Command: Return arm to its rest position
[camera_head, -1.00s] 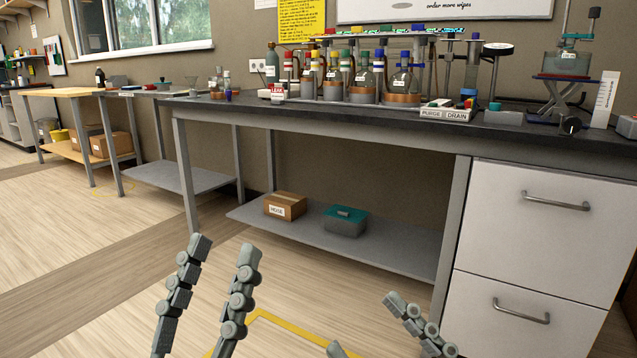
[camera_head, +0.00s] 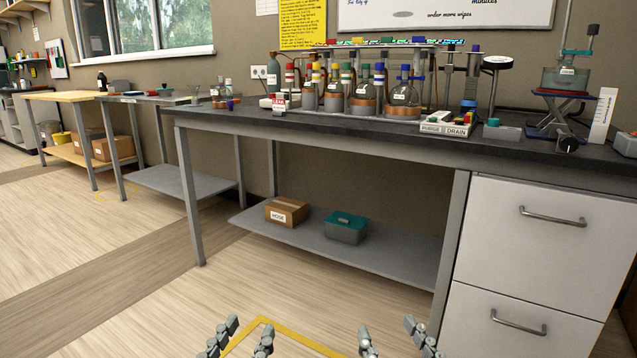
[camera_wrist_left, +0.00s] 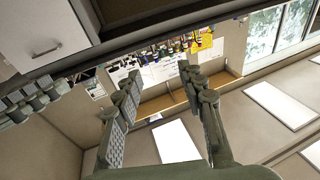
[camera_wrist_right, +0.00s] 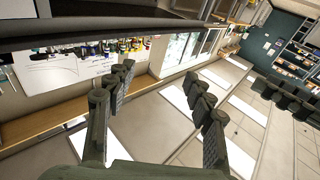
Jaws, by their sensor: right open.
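My left gripper (camera_head: 243,333) is at the bottom of the head view, in front of the bench and over the floor. Its two fingers stand apart with nothing between them, and they show apart in the left wrist view (camera_wrist_left: 158,78) too. My right gripper (camera_head: 393,333) is at the same height further right, near the drawer unit's left side. Its fingers are apart and empty, also in the right wrist view (camera_wrist_right: 160,72). Both grippers appear clear of the bench. Most of both arms is below the head view's edge.
The dark-topped bench (camera_head: 330,128) carries bottles, a purge/drain box (camera_head: 446,129) and a lab jack (camera_head: 563,112). A cardboard box (camera_head: 287,211) and a teal-lidded box (camera_head: 346,228) sit on its lower shelf (camera_head: 400,250). White drawers (camera_head: 530,240) stand right. Open floor (camera_head: 110,290) lies left.

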